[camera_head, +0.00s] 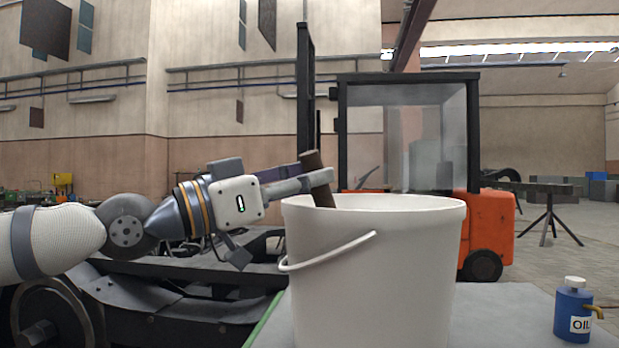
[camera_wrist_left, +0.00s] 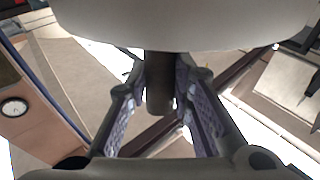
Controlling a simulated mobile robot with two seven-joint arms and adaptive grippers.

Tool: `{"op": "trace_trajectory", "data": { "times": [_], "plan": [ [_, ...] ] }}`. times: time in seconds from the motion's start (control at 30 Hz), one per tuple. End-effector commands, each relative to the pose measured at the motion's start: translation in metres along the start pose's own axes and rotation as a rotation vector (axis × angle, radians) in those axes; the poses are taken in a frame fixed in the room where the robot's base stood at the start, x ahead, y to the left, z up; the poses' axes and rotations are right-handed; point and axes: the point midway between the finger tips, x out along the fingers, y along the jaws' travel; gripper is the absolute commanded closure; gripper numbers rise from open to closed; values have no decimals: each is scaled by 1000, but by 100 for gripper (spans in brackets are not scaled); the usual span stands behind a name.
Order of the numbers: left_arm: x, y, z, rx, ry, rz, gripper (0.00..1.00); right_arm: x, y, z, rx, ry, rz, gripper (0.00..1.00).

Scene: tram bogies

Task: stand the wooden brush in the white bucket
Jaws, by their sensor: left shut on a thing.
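The white bucket (camera_head: 372,275) stands upright on a light tabletop in the head view. Its wall and rim also fill the top of the left wrist view (camera_wrist_left: 180,24). The dark brown wooden brush (camera_head: 313,162) is slightly tilted at the bucket's left rim. Its handle rises above the rim; its lower part is hidden behind the bucket wall. In the left wrist view the handle (camera_wrist_left: 160,98) is between the fingers. My left gripper (camera_head: 319,180) is shut on the handle, just above the rim. I cannot tell whether the brush touches the bucket's bottom. My right gripper is not in view.
A blue oil bottle (camera_head: 573,312) with a white cap stands on the tabletop (camera_head: 502,309) right of the bucket. The bucket's wire handle (camera_head: 329,253) hangs on its near left side. An orange forklift (camera_head: 493,228) is behind, and dark bogie parts (camera_head: 170,297) are at left.

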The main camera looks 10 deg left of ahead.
Motion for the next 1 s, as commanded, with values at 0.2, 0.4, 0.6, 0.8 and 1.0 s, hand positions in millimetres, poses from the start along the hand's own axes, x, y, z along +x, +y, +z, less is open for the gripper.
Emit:
{"op": "trace_trajectory", "data": {
  "times": [0.2,0.4,0.6,0.8,1.0],
  "plan": [
    [-1,0,4,-1,0,0,100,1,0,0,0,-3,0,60],
    [-1,0,4,0,0,0,59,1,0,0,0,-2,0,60],
    [0,0,2,0,0,0,59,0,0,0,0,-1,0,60],
    [-36,-3,5,-6,-1,-5,59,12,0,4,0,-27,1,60],
    [-89,-4,10,-11,-5,-5,59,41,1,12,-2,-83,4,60]
  ]
}}
